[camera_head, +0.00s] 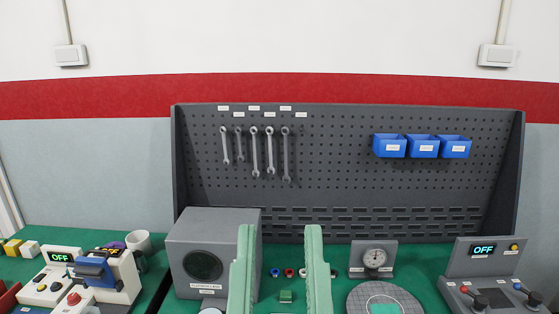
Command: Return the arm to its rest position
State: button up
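My gripper (279,230) shows at the bottom middle as two pale green fingers that point up the picture. The fingers stand well apart, so it is open. Nothing is held between them. Through the gap I see the green bench top with small parts behind. The rest of my arm is out of the picture below.
A grey box with a round dark opening (212,236) stands just left of the fingers. A dial gauge (375,258) and a round grey plate (406,294) are to the right. Consoles stand at the far left (60,257) and far right (483,259). A pegboard (330,165) stands behind.

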notch_tip(320, 180, up, 27)
jog(key=p, duration=2.4)
jog(key=shift+a+r, duration=0.2)
